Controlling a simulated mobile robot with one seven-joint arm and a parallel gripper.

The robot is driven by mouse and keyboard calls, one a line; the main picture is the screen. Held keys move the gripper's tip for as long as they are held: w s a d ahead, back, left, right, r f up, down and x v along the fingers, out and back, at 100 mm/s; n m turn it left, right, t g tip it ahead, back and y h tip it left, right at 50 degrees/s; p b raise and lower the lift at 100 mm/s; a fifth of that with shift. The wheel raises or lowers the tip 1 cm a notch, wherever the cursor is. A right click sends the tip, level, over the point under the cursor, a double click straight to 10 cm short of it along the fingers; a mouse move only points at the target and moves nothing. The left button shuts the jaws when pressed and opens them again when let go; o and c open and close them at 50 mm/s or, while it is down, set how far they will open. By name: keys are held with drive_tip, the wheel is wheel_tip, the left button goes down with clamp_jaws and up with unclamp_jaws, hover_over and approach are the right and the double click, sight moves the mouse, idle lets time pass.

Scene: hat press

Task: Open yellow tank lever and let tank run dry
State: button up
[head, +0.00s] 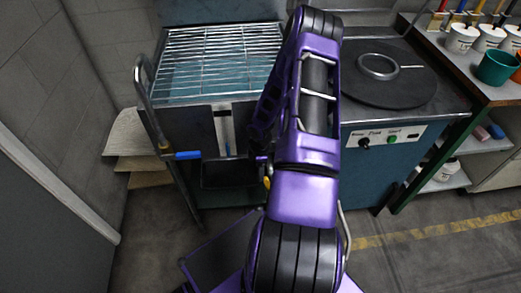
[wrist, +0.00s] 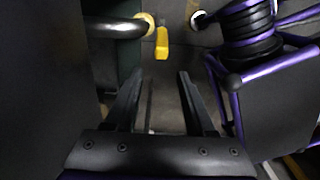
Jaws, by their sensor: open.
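The yellow lever (wrist: 162,43) shows in the wrist view just beyond my fingertips, with a dark pipe end to its left. A small bit of yellow (head: 266,182) shows beside my arm in the head view. My gripper (wrist: 157,78) is open and empty, its two fingers apart and pointing toward the lever without touching it. In the head view my arm hides the gripper and most of the lever's surroundings. A metal tank with a wire rack (head: 215,60) on top stands left of my arm. I cannot see any liquid flowing.
A blue-handled bar (head: 188,155) juts from the tank's front left. A teal machine with a round dark plate (head: 400,85) stands to the right. A bench with paint pots (head: 463,38) is further right. The floor at right front is clear.

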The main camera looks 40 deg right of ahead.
wheel_tip(320, 180, up, 10)
drive_tip(key=p, duration=0.2)
drive_tip(key=shift+r, duration=0.15)
